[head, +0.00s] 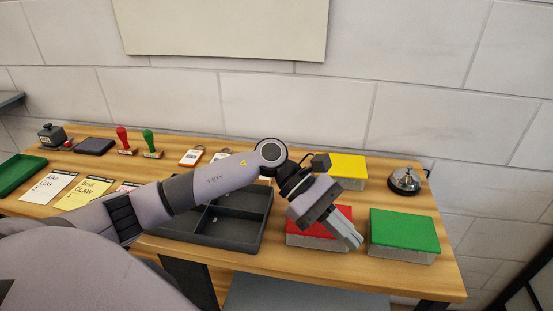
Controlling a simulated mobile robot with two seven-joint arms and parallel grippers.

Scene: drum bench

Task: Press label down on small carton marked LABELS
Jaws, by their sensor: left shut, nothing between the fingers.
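My left gripper (357,241) reaches in from the left and points down to the right, with its fingers together and nothing between them. It is in front of the red-topped box (300,229) and covers part of it; I cannot tell whether it touches. A green-topped box (404,232) stands just right of the fingertips. A yellow-topped box (349,169) stands behind the gripper. I can read no LABELS marking on any box, and no loose label is clear on them. My right gripper is out of view.
A dark divided tray (259,231) lies under my left arm. A bell (404,181) stands at the back right. Stamps (123,141), a dark pad (94,146), cards (50,187), tags (191,158) and a green tray (20,172) lie to the left.

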